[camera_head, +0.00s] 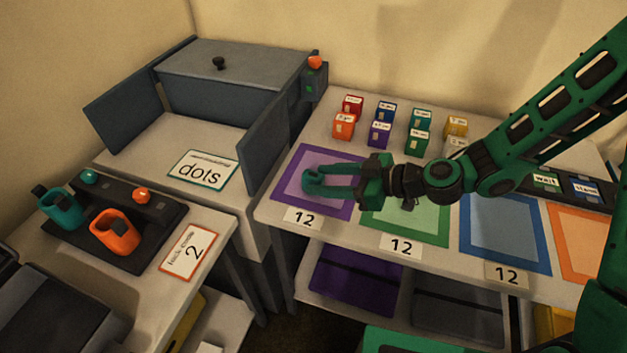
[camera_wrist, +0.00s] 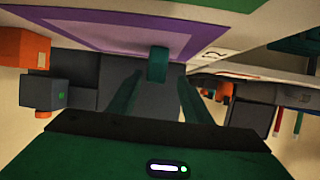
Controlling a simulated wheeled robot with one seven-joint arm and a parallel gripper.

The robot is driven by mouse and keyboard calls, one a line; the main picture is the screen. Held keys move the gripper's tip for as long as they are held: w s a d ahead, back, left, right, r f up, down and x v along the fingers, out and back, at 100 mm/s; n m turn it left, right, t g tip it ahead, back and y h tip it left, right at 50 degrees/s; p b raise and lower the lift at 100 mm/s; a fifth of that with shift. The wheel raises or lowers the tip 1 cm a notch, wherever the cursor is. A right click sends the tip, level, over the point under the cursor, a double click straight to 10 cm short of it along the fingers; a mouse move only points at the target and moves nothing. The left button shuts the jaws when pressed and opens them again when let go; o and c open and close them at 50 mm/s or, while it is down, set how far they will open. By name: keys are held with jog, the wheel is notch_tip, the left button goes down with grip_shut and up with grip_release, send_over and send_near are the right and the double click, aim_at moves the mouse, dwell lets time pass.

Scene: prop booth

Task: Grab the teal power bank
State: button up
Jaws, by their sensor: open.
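The teal power bank (camera_head: 60,207) appears to be the chunky teal unit with a dark top, at the left end of a black rack on the left table. An orange unit of like shape (camera_head: 115,232) stands beside it. My gripper (camera_head: 325,182) is open over the purple mat (camera_head: 290,207), well to the right of the rack and apart from it. A small teal piece shows at the fingertips, and in the wrist view this teal piece (camera_wrist: 158,65) lies ahead between the two fingers; I cannot tell whether they touch it.
A teal button (camera_head: 88,176) and an orange button (camera_head: 141,195) sit on the rack. A grey cabinet (camera_head: 235,62) with open doors and a "dots" sign (camera_head: 203,170) stands between rack and gripper. Several small coloured boxes (camera_head: 380,133) stand behind the mats.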

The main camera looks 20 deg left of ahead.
aim_at(300, 185)
jog(key=shift+w+x, duration=0.2)
jog(key=shift+x, duration=1.75)
jog(key=shift+w+x, duration=0.25)
jog(key=shift+x, duration=1.65)
jog(key=shift+d+f, duration=0.15)
jog(key=shift+f, duration=0.05)
jog(key=shift+c, duration=0.3)
grip_shut()
jog(key=shift+r, duration=0.15)
